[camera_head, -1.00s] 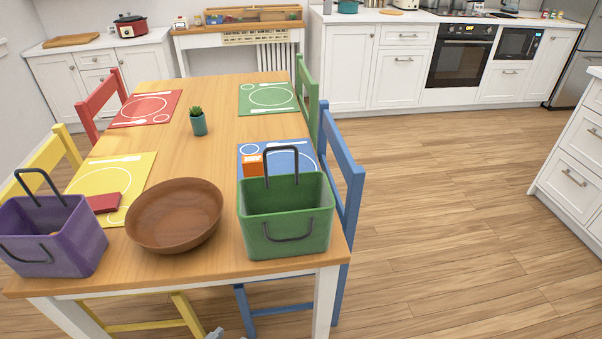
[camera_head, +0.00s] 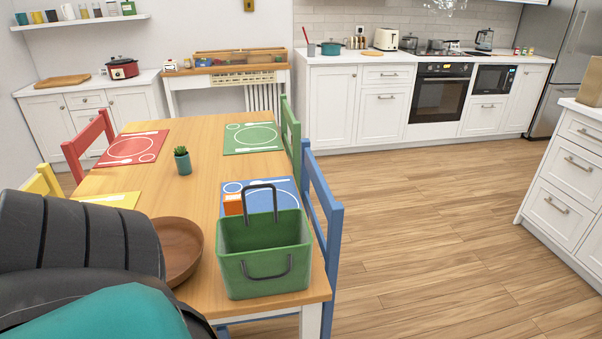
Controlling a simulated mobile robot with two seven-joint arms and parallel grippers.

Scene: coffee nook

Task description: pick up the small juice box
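A small orange box (camera_head: 233,204), perhaps the juice box, stands on the blue placemat (camera_head: 284,189) behind the green basket (camera_head: 262,279). The basket partly covers it, and I cannot read any label. My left arm, dark grey with a teal part, fills the lower left of the view. Neither of my grippers shows.
A brown wooden bowl (camera_head: 180,248) sits left of the green basket, partly behind my arm. A potted cactus (camera_head: 183,162) stands mid-table. Blue (camera_head: 327,213) and green chairs line the table's right side. The floor (camera_head: 430,230) to the right is clear.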

